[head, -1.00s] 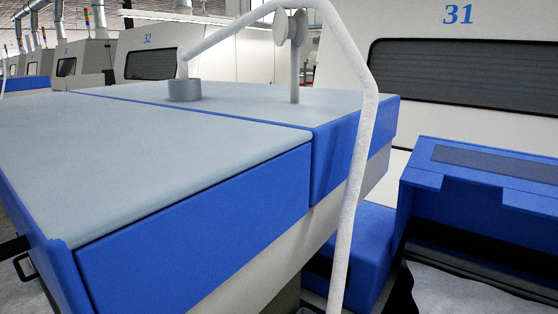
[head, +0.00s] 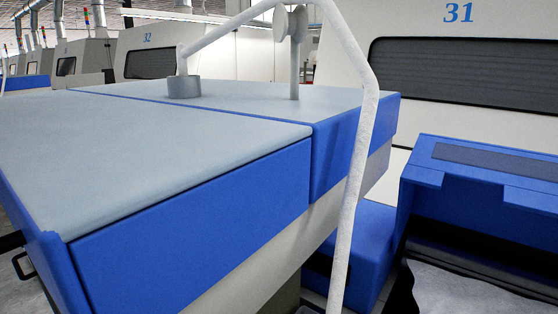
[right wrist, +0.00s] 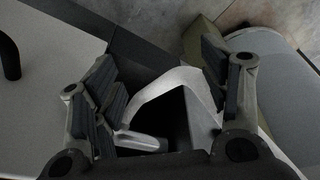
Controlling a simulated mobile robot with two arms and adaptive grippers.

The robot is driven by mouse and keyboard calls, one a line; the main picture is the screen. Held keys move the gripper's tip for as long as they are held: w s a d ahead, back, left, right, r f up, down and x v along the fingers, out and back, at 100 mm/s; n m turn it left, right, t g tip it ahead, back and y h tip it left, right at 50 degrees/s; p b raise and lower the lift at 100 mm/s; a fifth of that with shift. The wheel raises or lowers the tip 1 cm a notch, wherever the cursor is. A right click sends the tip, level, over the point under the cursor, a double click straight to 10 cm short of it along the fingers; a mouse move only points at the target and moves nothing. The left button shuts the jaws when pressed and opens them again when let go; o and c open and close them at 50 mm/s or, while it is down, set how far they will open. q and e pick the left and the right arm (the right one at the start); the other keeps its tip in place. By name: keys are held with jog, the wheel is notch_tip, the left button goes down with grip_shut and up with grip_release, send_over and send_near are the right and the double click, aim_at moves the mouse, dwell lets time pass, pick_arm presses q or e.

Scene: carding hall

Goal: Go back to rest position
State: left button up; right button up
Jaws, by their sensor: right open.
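My right gripper (right wrist: 160,75) shows in the right wrist view, with its two dark-padded fingers spread wide apart. Nothing is held between the pads. A pale curved shape and a dark block show behind the gap, and I cannot tell what they are. Neither gripper shows in the head view, and my left gripper is in no frame.
A blue and grey machine (head: 190,210) fills the left and middle of the head view. A thick white sliver strand (head: 357,170) arches over it and hangs at its right side. Machine 31 (head: 345,20) stands behind. A blue-framed unit (head: 470,185) is at the right.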

jog(key=s+f+g, duration=0.1)
jog(key=s+f, duration=0.2)
jog(key=f, duration=0.6)
jog(key=s+f, duration=0.2)
jog(key=f, duration=0.7)
jog(key=s+d+f+g+b, duration=0.1)
jog(key=s+d+f, duration=0.2)
jog(key=s+f, duration=0.9)
jog(key=s, duration=0.3)
jog(key=shift+d+f+b, duration=0.15)
jog(key=shift+f+b, duration=0.2)
jog(key=shift+f, duration=0.05)
